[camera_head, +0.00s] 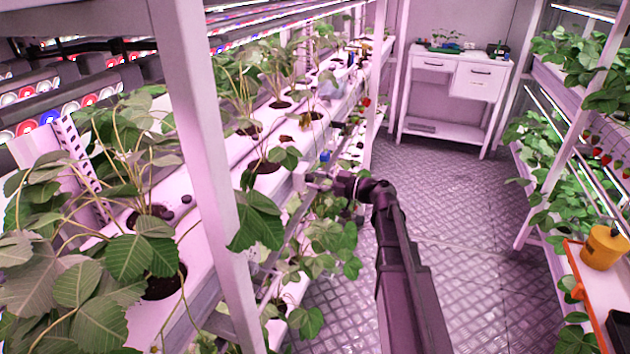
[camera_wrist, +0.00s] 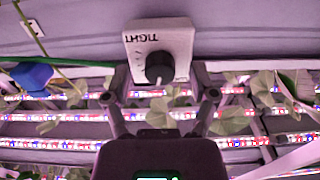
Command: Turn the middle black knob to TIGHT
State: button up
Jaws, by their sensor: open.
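A black knob (camera_wrist: 159,68) sits on the front of a white block (camera_wrist: 180,38) in the wrist view. The word TIGHT shows upside down on the block, up and to the left of the knob. A small pale mark shows near the knob's lower edge. My gripper (camera_wrist: 159,97) is open, with one finger on each side below the knob, apart from it. In the head view my gripper (camera_head: 320,178) reaches left to the edge of the left rack. The knob cannot be made out there.
A blue part (camera_wrist: 32,75) lies left of the block in the wrist view. Leaves and lit strips fill the lower area. In the head view, plants crowd the left rack (camera_head: 215,255). The aisle floor (camera_head: 450,200) is clear. A white cabinet (camera_head: 450,85) stands at the back.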

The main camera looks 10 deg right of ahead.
jog(key=shift+w+a, duration=0.1)
jog(key=shift+a, duration=0.05)
grip_shut()
